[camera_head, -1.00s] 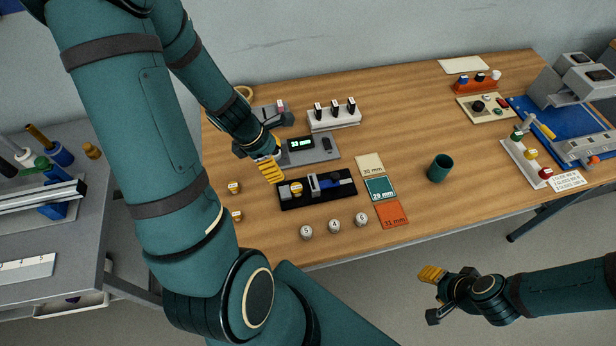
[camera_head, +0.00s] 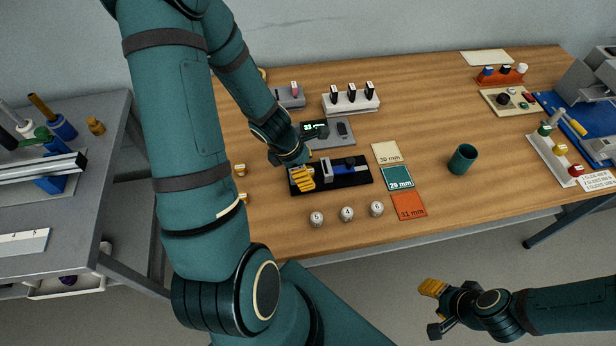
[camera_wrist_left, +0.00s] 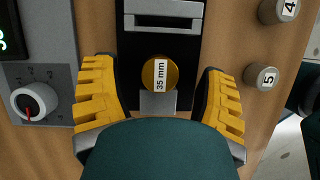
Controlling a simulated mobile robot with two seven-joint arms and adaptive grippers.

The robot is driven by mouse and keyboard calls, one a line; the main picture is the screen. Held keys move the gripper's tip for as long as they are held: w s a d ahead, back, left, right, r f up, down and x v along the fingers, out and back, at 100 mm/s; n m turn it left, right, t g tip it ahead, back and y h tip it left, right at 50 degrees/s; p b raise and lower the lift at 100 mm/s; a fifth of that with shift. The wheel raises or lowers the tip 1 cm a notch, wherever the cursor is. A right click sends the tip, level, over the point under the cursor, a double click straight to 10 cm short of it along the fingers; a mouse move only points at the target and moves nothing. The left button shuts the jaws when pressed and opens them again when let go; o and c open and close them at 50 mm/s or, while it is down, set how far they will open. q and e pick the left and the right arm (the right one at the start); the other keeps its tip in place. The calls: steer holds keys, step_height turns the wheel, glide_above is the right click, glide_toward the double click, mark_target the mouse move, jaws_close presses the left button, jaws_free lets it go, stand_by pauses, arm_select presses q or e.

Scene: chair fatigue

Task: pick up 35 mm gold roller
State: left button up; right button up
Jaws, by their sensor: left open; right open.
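The gold roller (camera_wrist_left: 157,75), labelled 35 mm, sits on the black fixture (camera_wrist_left: 131,60) in the left wrist view, beside a grey block. My left gripper (camera_wrist_left: 157,100) is open, with one yellow finger on each side of the roller and apart from it. In the head view the left gripper (camera_head: 303,178) is over the left end of the black fixture (camera_head: 350,172) and hides the roller. My right gripper (camera_head: 433,308) is open and empty, low in front of the table.
Several grey numbered cylinders (camera_head: 347,214) stand in front of the fixture. Coloured size cards (camera_head: 397,178) lie to its right, then a green cup (camera_head: 462,159). A grey display unit (camera_head: 328,133) is behind the fixture. Two gold rollers (camera_head: 240,170) stand to its left.

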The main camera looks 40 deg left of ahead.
arm_select(q)
steer(key=shift+w+d+f, duration=0.15)
steer(key=shift+f, duration=0.4)
arm_select(e)
steer(key=shift+f, duration=0.3)
arm_select(q)
steer(key=shift+r, duration=0.1)
jaws_close()
arm_select(e)
steer(key=shift+s, duration=0.1)
